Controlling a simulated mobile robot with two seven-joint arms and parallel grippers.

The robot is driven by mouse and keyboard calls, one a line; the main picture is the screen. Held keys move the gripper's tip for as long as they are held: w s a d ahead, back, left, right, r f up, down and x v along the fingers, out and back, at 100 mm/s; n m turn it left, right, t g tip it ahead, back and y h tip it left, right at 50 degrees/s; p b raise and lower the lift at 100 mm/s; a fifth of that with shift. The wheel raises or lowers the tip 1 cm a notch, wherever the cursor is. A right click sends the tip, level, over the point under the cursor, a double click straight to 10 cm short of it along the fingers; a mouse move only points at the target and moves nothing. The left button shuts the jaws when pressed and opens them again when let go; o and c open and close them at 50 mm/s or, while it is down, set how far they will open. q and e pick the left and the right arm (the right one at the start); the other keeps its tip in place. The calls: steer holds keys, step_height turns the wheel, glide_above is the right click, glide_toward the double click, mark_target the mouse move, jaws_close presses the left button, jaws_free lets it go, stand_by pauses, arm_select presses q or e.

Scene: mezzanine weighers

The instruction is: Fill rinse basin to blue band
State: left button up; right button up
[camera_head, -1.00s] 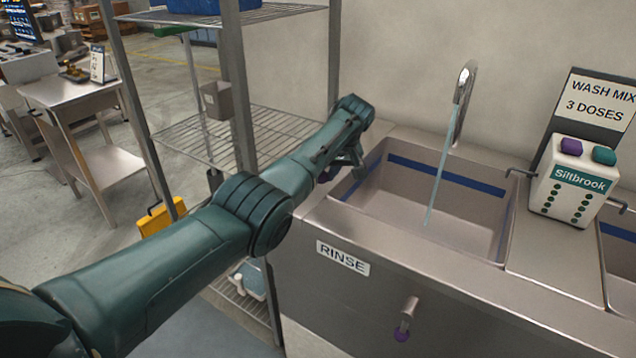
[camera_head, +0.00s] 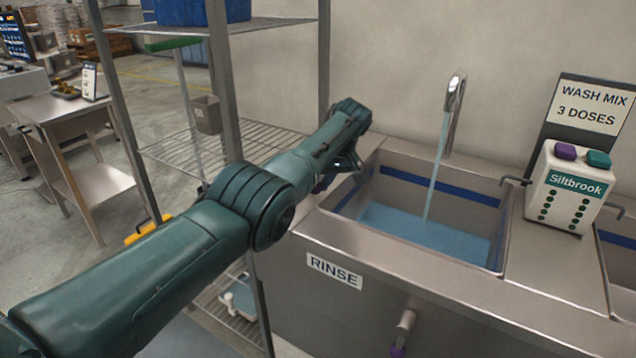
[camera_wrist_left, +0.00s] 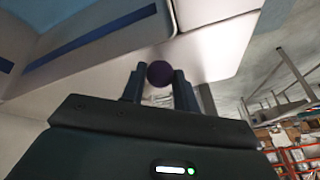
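The rinse basin (camera_head: 338,205) is a steel sink with a dark blue band (camera_head: 465,190) around its inner walls. A stream (camera_head: 433,185) runs from the tap (camera_head: 455,95) into it. Blue water (camera_head: 425,232) covers the floor, its surface below the band with bare steel wall between. My left gripper (camera_head: 345,165) is at the basin's left rim. In the left wrist view its two fingers (camera_wrist_left: 158,88) flank a dark purple round knob (camera_wrist_left: 160,73) closely on both sides and appear shut on it. My right gripper is not in view.
A white Siltbrook dispenser (camera_head: 568,190) with purple and teal buttons stands right of the basin, under a wash mix sign (camera_head: 590,105). A purple-ended outlet (camera_head: 404,328) sticks out of the sink front. A wire shelf rack (camera_head: 222,80) stands close by my left arm.

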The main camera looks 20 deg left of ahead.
arm_select(q)
steer(key=o, duration=0.4)
steer(key=shift+o, duration=0.2)
steer(key=v, duration=1.3)
steer(key=shift+p, duration=0.3)
